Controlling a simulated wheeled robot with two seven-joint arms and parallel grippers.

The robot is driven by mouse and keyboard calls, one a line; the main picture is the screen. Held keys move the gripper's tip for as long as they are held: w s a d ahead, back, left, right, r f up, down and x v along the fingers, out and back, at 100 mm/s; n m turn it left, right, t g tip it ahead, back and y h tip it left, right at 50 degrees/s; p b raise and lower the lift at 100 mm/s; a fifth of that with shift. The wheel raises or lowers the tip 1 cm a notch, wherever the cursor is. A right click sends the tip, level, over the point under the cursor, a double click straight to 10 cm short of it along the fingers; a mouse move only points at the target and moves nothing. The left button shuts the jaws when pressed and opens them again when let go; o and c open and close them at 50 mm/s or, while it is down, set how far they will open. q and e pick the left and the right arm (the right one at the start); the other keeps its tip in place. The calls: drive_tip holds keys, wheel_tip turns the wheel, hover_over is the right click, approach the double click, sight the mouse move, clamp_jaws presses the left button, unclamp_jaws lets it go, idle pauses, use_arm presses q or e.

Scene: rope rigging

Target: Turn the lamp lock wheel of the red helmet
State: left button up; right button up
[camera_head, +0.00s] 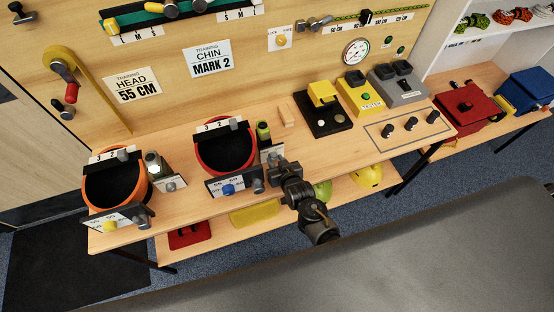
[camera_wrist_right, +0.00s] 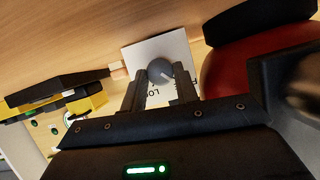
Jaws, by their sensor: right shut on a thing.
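The red helmet (camera_head: 197,150) sits upside down on the bench, its dark inside facing up. Beside it on the right are a small lamp (camera_head: 263,130) and a white plate (camera_head: 270,150). In the wrist view, the grey lock wheel (camera_wrist_right: 158,70) stands on a white plate (camera_wrist_right: 178,47) with lettering, left of the red helmet (camera_wrist_right: 225,66). My right gripper (camera_head: 274,165) reaches this plate from the front right. Its fingers (camera_wrist_right: 159,88) are shut on the wheel, one on each side. In the head view the gripper hides most of the wheel. My left gripper is not in view.
An orange helmet (camera_head: 148,190) with its own lamp stands left on the bench. The red helmet's front plate with a blue knob (camera_head: 228,190) is close to my gripper. Right are a black-and-yellow device (camera_head: 325,120) and a black-knobbed panel (camera_head: 411,125).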

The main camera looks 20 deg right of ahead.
drive_tip(key=shift+n, duration=0.4)
idle(0.3)
drive_tip(key=o, duration=1)
drive_tip(key=shift+a, duration=0.1)
drive_tip(key=b+v, duration=0.1)
drive_tip(key=v, duration=0.9)
drive_tip(key=shift+s+a+r, duration=0.15)
drive_tip(key=shift+s+r, duration=0.1)
drive_tip(key=shift+s, duration=0.05)
